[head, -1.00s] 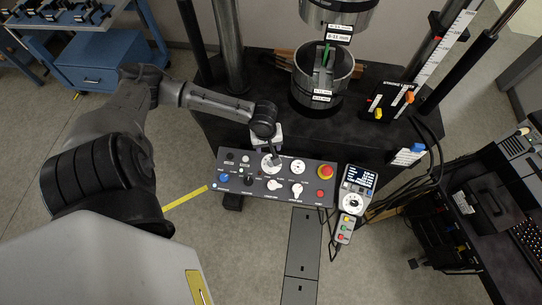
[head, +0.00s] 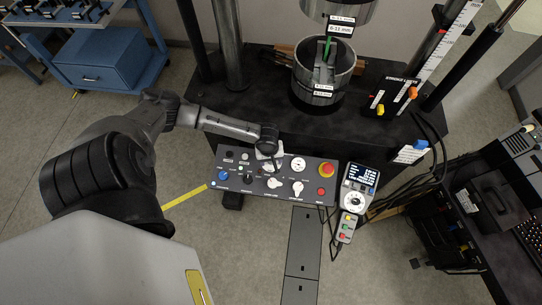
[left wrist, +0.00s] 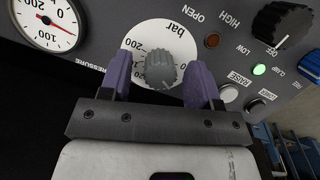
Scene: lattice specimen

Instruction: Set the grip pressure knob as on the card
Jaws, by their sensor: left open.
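The grip pressure knob (left wrist: 160,70) is a grey ribbed knob on a white round dial marked in bar, in the left wrist view. My left gripper (left wrist: 159,84) is open, with one purple finger on each side of the knob. Gaps to the knob look small; I cannot tell whether either finger touches it. In the head view my left gripper (head: 269,158) is over the upper middle of the control panel (head: 233,184), and its wrist partly hides the dial. A white card (head: 408,154) with a blue clip is right of the panel; its text is unreadable. My right gripper is out of view.
A pressure gauge (left wrist: 46,22) sits left of the dial, and a black knob (left wrist: 282,24) and a lit green lamp (left wrist: 259,69) sit right. A red emergency button (head: 326,168) and a hand pendant (head: 355,197) are at the panel's right. The testing machine (head: 322,78) stands behind.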

